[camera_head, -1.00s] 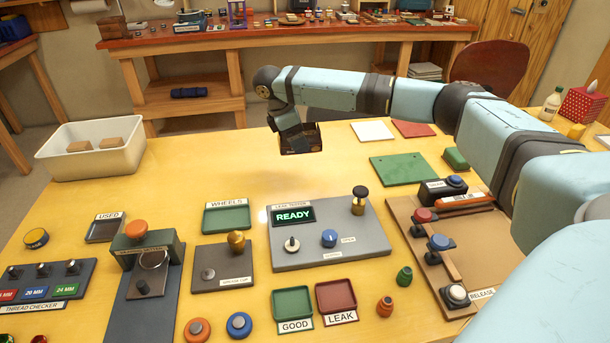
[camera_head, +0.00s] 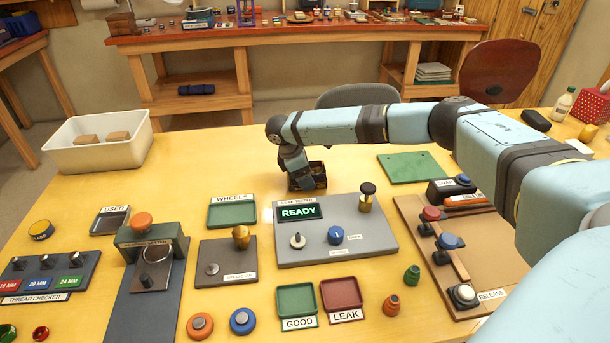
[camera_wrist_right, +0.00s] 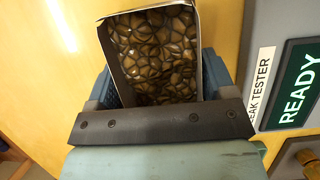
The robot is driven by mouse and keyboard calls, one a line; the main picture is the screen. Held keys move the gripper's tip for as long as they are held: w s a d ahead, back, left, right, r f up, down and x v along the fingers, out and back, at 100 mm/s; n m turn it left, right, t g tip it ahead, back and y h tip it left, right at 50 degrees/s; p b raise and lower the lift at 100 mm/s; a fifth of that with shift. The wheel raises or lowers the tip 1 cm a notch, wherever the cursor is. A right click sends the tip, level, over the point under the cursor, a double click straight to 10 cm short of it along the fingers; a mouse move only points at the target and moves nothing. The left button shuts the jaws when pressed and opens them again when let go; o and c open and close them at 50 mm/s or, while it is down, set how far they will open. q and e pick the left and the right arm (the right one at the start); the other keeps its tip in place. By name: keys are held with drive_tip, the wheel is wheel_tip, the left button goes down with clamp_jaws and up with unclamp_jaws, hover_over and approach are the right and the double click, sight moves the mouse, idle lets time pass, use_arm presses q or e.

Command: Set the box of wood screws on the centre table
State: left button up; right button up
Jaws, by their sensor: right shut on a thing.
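My right gripper (camera_head: 305,180) is shut on a small open dark box of wood screws (camera_head: 318,172), behind the leak tester. In the right wrist view the box (camera_wrist_right: 155,55) sits between the two fingers of the gripper (camera_wrist_right: 157,85), filled with brown, rounded screw heads. The box is upright, at or just above the surface of the yellow centre table (camera_head: 190,165); I cannot tell whether its base touches. The arm hides part of the table behind it. My left gripper is not in view.
The leak tester (camera_head: 365,238) with its READY display stands just in front of the box. A green mat (camera_head: 415,167) lies to the right, a white bin (camera_head: 70,155) at the back left. The table left of the gripper is clear. A grey chair (camera_head: 350,95) stands behind the table.

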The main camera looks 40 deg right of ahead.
drive_tip(key=shift+r, duration=0.15)
drive_tip(key=o, duration=1.2)
drive_tip(key=shift+o, duration=0.2)
